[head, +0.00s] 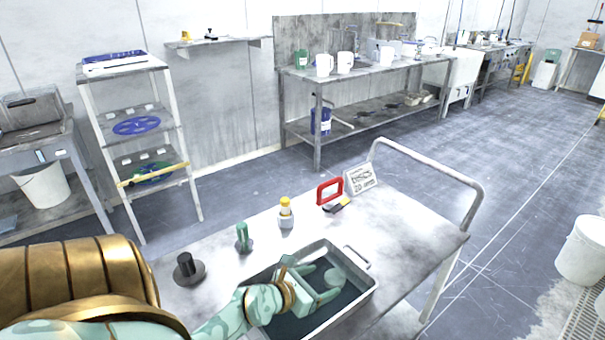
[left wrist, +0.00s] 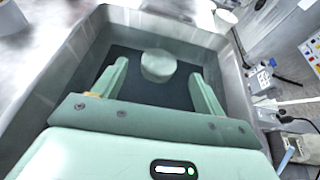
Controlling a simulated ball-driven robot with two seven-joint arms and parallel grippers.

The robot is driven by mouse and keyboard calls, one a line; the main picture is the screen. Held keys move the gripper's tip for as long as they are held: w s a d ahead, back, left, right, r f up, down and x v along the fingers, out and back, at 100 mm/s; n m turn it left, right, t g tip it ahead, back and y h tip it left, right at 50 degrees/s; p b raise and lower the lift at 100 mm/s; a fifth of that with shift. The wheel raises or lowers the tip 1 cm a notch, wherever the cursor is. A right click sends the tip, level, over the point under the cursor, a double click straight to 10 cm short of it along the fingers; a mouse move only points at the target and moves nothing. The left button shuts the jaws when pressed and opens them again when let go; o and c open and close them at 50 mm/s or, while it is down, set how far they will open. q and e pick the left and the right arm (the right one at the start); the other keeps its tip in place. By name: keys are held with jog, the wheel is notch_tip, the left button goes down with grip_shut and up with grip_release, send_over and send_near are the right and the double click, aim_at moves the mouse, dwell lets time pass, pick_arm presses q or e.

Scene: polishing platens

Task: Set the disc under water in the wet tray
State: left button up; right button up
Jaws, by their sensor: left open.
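The wet tray (head: 368,292) is a grey metal tray with dark water or a dark floor inside, on the cart top. A pale green round disc (head: 335,278) is inside it; it also shows in the left wrist view (left wrist: 158,66). My left gripper (head: 323,281) is over the tray, fingers pointing in. It is open, with the disc just ahead of and between its fingertips, apart from both in the left wrist view. I cannot tell how deep the disc lies. My right gripper is not in view.
On the cart top (head: 415,238) stand a black-knobbed piece (head: 187,268), a green-handled piece (head: 243,238), a yellow-capped bottle (head: 286,215), a red-framed tool (head: 329,191) and a sign (head: 361,179). The cart's right side is clear. A white bucket (head: 583,250) stands on the floor.

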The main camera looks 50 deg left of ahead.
pick_arm(q)
jog(key=p+v, duration=0.1)
jog(key=v, duration=0.6)
jog(key=shift+s+r, duration=0.1)
jog(key=shift+s, duration=0.05)
dwell(3.3)
